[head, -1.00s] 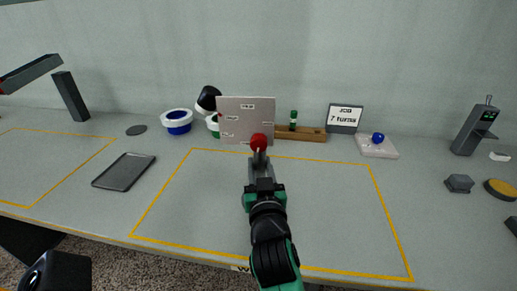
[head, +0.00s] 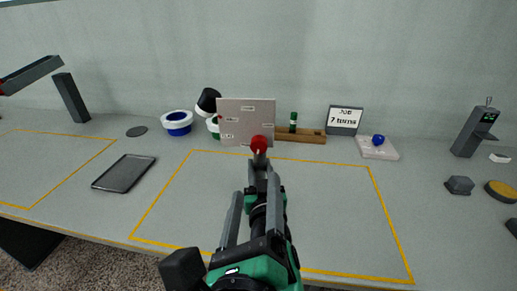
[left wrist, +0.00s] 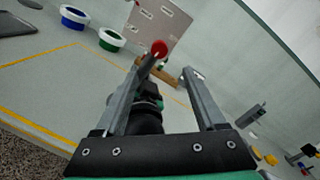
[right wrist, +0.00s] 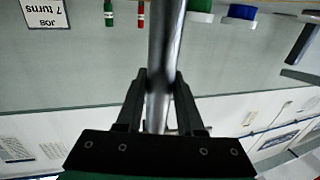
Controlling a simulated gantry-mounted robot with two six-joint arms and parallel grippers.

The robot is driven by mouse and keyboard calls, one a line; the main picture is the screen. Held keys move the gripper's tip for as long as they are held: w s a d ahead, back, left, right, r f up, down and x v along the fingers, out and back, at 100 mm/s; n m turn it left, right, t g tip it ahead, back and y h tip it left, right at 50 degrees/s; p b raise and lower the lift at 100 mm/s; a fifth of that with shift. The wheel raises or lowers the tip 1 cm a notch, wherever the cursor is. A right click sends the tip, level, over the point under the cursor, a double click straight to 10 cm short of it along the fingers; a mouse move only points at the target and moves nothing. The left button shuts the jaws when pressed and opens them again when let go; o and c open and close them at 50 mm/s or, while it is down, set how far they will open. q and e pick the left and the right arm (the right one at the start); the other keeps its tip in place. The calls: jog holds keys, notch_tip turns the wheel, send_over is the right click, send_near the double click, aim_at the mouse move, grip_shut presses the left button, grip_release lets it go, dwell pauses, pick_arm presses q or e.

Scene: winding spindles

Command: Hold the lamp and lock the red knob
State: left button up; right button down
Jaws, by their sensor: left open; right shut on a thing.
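A red knob (head: 259,144) shows in the head view at the lower edge of a pale labelled panel (head: 246,118). It also shows in the left wrist view (left wrist: 159,47). A black lamp-like head (head: 208,101) tilts beside the panel; its link to the knob is hidden. My right gripper (head: 261,168) is just below the knob. In the right wrist view it (right wrist: 158,85) is shut on a grey metal rod (right wrist: 163,40), seemingly the lamp's. My left gripper (head: 254,196) is open, nearer the front. Its fingers frame my right arm in the left wrist view (left wrist: 160,75), apart from the knob.
A wooden rack (head: 303,137) with a green-capped item, a "7 turns" sign (head: 344,119) and a blue-ball pad (head: 377,149) stand behind. A dark tray (head: 124,173) lies left. The yellow-outlined area right of my arms is clear.

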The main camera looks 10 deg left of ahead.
aim_at(259, 148)
pick_arm(q)
jog(key=w, duration=0.4)
jog(key=w+a, duration=0.1)
jog(key=w, duration=0.7)
jog(key=shift+a, duration=0.15)
grip_shut()
